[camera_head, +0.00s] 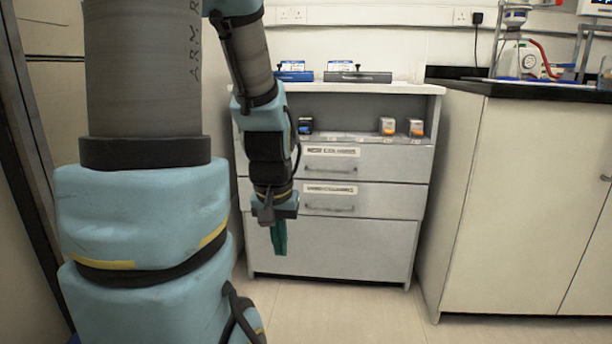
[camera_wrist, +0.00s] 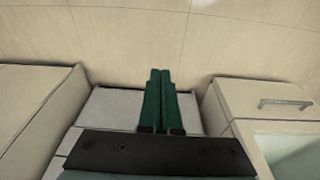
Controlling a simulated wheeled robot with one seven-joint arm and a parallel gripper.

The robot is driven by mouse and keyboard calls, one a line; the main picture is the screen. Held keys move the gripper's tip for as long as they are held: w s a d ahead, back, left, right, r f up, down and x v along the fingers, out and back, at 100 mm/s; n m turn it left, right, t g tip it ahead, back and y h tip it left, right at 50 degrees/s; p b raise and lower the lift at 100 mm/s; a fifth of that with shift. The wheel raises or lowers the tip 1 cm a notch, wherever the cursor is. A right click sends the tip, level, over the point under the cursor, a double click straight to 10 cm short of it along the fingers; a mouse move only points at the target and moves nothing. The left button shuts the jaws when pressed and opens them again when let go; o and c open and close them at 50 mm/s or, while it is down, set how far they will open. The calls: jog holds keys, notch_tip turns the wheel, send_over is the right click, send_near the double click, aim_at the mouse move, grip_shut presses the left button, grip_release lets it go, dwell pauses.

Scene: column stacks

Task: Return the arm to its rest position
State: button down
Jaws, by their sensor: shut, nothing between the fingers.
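My gripper (camera_head: 279,238) hangs fingers down in front of the grey drawer cabinet (camera_head: 330,247) in the head view. Its green fingers also show in the wrist view (camera_wrist: 160,75), side by side and shut, with nothing between them. My arm is bent, with its upper links at the left of the head view and the forearm reaching down in front of the cabinet's left part. The gripper appears apart from the cabinet front, though the exact gap cannot be told.
The cabinet's shelf holds small boxes (camera_head: 387,126) and a dark item (camera_head: 305,125). Blue (camera_head: 294,76) and black (camera_head: 357,76) trays lie on top. A dark-topped bench (camera_head: 540,200) with lab equipment stands at right. Bare floor (camera_head: 340,310) lies in front.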

notch_tip(320, 180, up, 34)
jog(key=s+a+p, duration=0.1)
jog(key=s+p, duration=0.1)
jog(key=p, duration=3.2)
jog(key=shift+s+a+g, duration=0.2)
jog(key=shift+a+g, duration=0.05)
jog(key=shift+g, duration=0.05)
jog(key=shift+f, duration=0.1)
